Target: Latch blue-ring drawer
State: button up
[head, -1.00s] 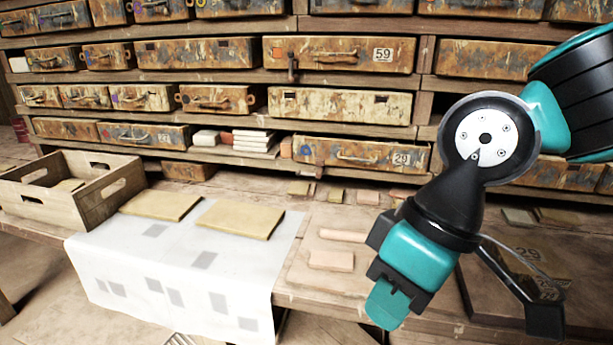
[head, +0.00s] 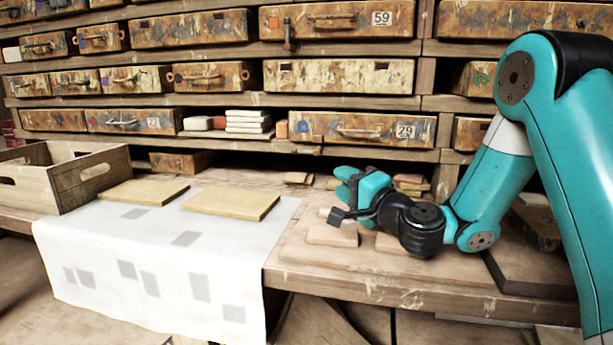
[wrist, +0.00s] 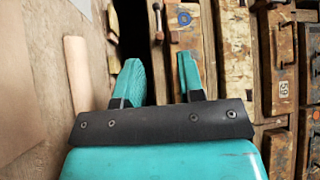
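The drawer with the blue ring mark (head: 375,130) and a "29" label is in the lower shelf row, right of centre in the head view. In the wrist view its front (wrist: 187,38) runs up the picture, with the blue mark near the top. A small dark and reddish latch-like piece (wrist: 157,20) lies along the shelf edge just left of that front. I cannot tell if the drawer is fully in. My gripper (head: 343,182) is in front of and below the drawer. Its two fingers (wrist: 160,78) are apart with nothing between them; the right finger overlaps the drawer front.
A wooden crate (head: 75,182), two tan boards (head: 232,204) and a white cloth (head: 150,255) occupy the bench's left. A pinkish block (head: 333,236) lies near my gripper. White tiles (head: 248,121) sit left of the drawer. A hanging latch (head: 288,36) is higher up.

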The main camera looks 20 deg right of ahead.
aim_at(304, 152)
jog(key=shift+w+d+f+m+h, duration=0.2)
jog(key=shift+d+m+h, duration=0.1)
jog(key=shift+d, duration=0.1)
jog(key=shift+w+d+f+m+h, duration=0.15)
jog(key=shift+d+f+m+h, duration=0.05)
jog(key=shift+d+m, duration=0.15)
jog(key=shift+w+r+t+p, duration=0.15)
jog(key=shift+t+p, duration=0.15)
jog(key=shift+p, duration=0.1)
jog(key=p+x, duration=1.4)
jog(key=x, duration=0.1)
jog(key=shift+w+a, duration=0.1)
jog(key=shift+w, duration=0.2)
jog(key=shift+w+a, duration=0.2)
jog(key=shift+w, duration=0.5)
jog(key=shift+c, duration=0.5)
grip_shut()
